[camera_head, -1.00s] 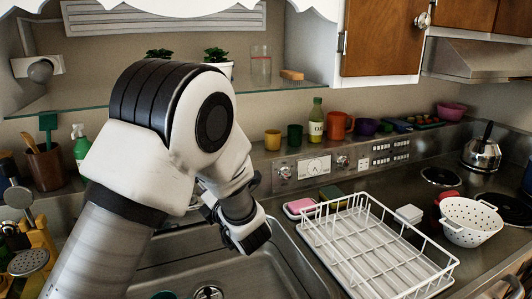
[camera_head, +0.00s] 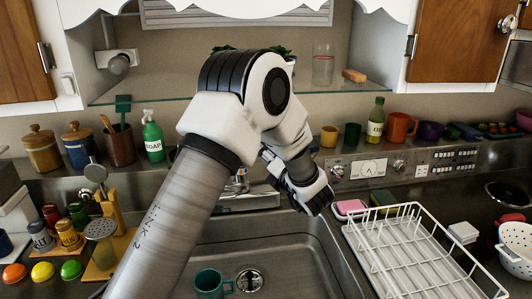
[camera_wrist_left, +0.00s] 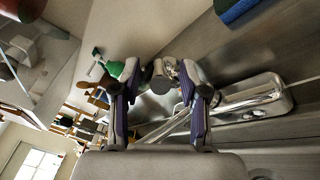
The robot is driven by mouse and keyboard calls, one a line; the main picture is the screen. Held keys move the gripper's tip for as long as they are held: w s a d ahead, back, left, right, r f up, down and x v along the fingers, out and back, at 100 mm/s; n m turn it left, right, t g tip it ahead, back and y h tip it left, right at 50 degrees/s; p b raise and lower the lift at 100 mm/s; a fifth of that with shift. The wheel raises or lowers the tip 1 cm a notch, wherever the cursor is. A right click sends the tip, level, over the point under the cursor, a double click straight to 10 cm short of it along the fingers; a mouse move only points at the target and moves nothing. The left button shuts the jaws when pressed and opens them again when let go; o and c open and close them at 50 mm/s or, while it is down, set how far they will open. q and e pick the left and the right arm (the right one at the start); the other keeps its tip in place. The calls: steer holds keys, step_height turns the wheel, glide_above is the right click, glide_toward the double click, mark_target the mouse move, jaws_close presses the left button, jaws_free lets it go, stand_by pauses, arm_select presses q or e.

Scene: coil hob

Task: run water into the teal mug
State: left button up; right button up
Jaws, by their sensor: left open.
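The teal mug (camera_head: 208,284) stands in the sink basin at the bottom of the head view, left of the drain (camera_head: 249,281). The metal tap (camera_head: 238,187) is at the back of the sink, partly hidden by my left arm. My left gripper (camera_head: 316,192) is above the sink's back right corner, well apart from the mug. In the left wrist view, my left gripper (camera_wrist_left: 160,85) has its two fingers spread, with a round metal tap part (camera_wrist_left: 161,76) showing between them. I cannot tell whether they touch it. My right gripper is not in view.
A white dish rack (camera_head: 405,250) stands right of the sink, with a pink sponge (camera_head: 350,207) near its back corner. A green soap bottle (camera_head: 152,137) stands at the back left. Spice jars and a utensil stand (camera_head: 110,215) crowd the left counter.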

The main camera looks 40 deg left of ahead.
arm_select(q)
steer(key=shift+d, duration=0.1)
jaws_close()
steer(key=shift+a+r+h, duration=0.2)
steer(key=shift+r+h, duration=0.35)
steer(key=shift+h, duration=0.05)
jaws_free()
steer(key=v, duration=1.2)
steer(key=shift+w+f, duration=0.1)
